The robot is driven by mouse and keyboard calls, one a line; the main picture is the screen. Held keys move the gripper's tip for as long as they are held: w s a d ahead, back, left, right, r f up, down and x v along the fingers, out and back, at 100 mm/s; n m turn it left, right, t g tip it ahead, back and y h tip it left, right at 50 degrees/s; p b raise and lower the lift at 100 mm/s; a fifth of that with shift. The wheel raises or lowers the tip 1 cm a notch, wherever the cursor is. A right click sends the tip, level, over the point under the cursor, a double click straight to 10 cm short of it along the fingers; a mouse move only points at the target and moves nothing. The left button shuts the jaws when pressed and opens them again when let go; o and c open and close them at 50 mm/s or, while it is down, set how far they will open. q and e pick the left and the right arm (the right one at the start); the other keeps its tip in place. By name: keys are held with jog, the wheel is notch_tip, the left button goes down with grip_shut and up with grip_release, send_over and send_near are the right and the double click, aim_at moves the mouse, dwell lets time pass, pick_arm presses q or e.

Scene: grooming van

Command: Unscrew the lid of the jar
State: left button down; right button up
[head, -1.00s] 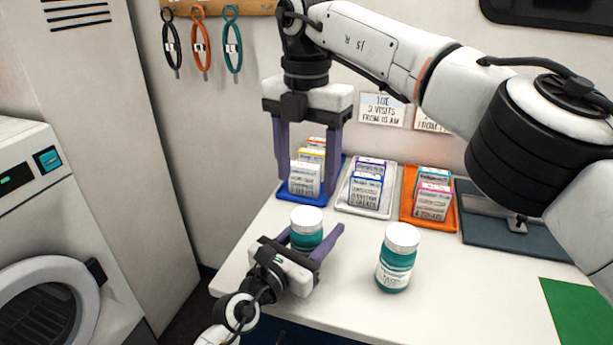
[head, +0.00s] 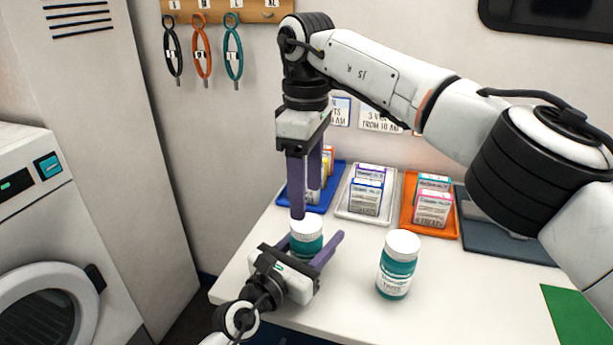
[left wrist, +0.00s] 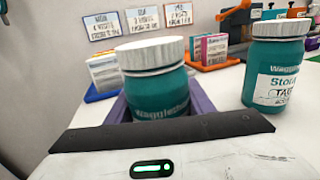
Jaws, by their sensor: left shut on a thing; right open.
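A teal jar (head: 306,245) with a white lid (head: 307,222) stands upright at the table's left front. My left gripper (head: 316,243) is shut around its body; the jar (left wrist: 158,95) and its lid (left wrist: 151,53) also show close up in the left wrist view. The lid sits on the jar. My right gripper (head: 306,200) is open and points down above the lid, its fingers seen nearly one behind the other. One fingertip overlaps the lid's far edge in the head view; I cannot tell whether it touches. A second teal jar (head: 397,268) with a white lid stands to the right.
A blue tray (head: 292,196), a white tray (head: 345,204) and an orange tray (head: 443,233) hold small boxes along the wall. A dark grey mat (head: 500,237) lies at the back right. A green sheet (head: 583,312) lies at the right. The table front is clear.

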aim_at(307, 222)
notch_tip(307, 222, down, 6)
jog(key=shift+r, duration=0.1)
jog(key=shift+c, duration=0.3)
